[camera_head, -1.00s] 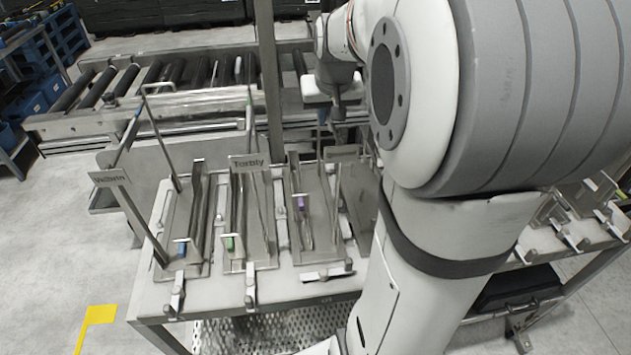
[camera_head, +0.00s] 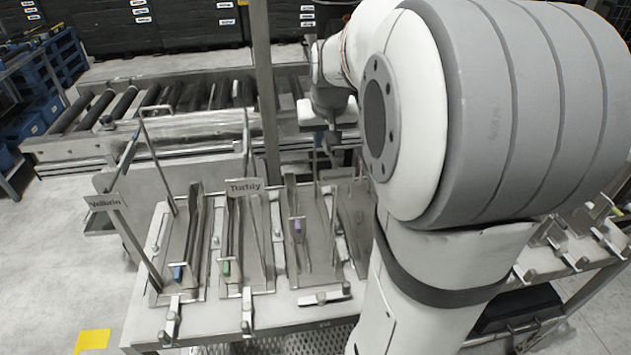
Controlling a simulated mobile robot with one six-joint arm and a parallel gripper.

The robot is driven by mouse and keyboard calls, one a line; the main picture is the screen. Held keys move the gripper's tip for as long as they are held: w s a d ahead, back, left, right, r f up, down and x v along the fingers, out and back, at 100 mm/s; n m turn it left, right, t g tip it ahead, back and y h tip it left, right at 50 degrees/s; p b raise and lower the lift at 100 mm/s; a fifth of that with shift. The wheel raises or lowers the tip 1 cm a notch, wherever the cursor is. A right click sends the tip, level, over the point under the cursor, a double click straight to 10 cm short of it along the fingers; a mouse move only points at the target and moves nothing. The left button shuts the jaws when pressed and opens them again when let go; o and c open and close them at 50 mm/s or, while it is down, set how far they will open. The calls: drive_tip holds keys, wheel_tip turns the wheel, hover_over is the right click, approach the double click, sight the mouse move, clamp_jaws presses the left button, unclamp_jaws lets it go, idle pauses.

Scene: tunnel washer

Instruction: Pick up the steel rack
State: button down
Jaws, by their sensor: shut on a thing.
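Several steel racks stand on the grey table in the middle of the head view. The one with a purple tag, the steel rack (camera_head: 318,232), is at the right of the row. My gripper (camera_head: 322,150) is above and behind this rack, pointing down at its far end. Its jaws are shut on the rack; the contact itself is small and dark. I cannot tell whether the rack is clear of the table. A rack with a green tag (camera_head: 226,267) and one with a blue tag (camera_head: 178,272) stand to its left.
Signs reading Turbly (camera_head: 245,187) and Vellwin (camera_head: 103,202) rise beside the racks. A metal post (camera_head: 265,90) stands behind the table. A roller conveyor (camera_head: 130,100) runs across the back. My arm hides much of the right side. Floor at left is open.

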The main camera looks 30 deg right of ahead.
drive_tip(key=shift+r, duration=0.2)
drive_tip(key=shift+r+p, duration=0.25)
drive_tip(key=shift+p, duration=0.1)
wheel_tip(320, 180, up, 10)
drive_tip(key=shift+f+b, duration=0.1)
drive_tip(key=shift+b, duration=0.25)
drive_tip(key=shift+s, duration=0.1)
idle(1.1)
